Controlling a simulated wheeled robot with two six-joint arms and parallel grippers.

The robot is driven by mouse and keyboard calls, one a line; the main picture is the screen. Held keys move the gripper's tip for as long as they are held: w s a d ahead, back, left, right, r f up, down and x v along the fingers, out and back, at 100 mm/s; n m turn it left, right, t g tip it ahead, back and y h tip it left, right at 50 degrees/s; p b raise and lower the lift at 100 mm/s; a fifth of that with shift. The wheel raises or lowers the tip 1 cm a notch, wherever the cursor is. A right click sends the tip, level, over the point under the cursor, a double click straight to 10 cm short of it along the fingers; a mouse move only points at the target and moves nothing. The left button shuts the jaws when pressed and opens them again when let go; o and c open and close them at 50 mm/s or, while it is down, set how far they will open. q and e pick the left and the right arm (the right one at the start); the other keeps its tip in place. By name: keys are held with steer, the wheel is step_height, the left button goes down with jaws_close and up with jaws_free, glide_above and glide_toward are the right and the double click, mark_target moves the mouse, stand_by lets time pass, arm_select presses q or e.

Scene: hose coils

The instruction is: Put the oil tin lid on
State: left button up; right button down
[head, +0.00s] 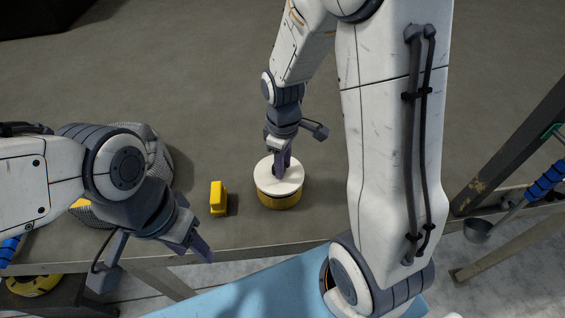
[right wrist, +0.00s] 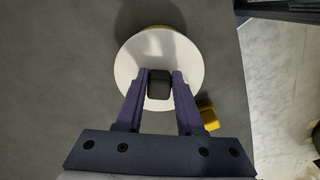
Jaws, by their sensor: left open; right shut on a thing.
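The oil tin (head: 279,203) is a round yellow tin on the grey table, near its front edge. The white round lid (head: 290,184) covers its top, and I cannot tell whether it is fully seated. My right gripper (head: 282,166) points down over the lid and is shut on the lid's dark knob (right wrist: 159,86), seen between the fingers in the right wrist view. The lid fills the middle there (right wrist: 130,62), with a thin yellow sliver of tin at its far edge. My left gripper (head: 201,250) is open and empty, at the table's front edge, left of the tin.
A grey mesh-like coil (head: 157,158) lies behind my left arm. The table (head: 210,90) is clear behind the tin. A metal ladle (head: 478,230) hangs at the right, beside a dark post.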

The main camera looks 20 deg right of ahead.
steer(key=shift+f+b, duration=0.75)
steer(key=shift+f, duration=0.2)
steer(key=shift+r, duration=0.1)
stand_by(0.4)
steer(key=shift+c, duration=2.2)
jaws_free()
step_height(320, 180, up, 10)
steer(key=shift+r+b, duration=0.25)
steer(key=shift+b, duration=0.75)
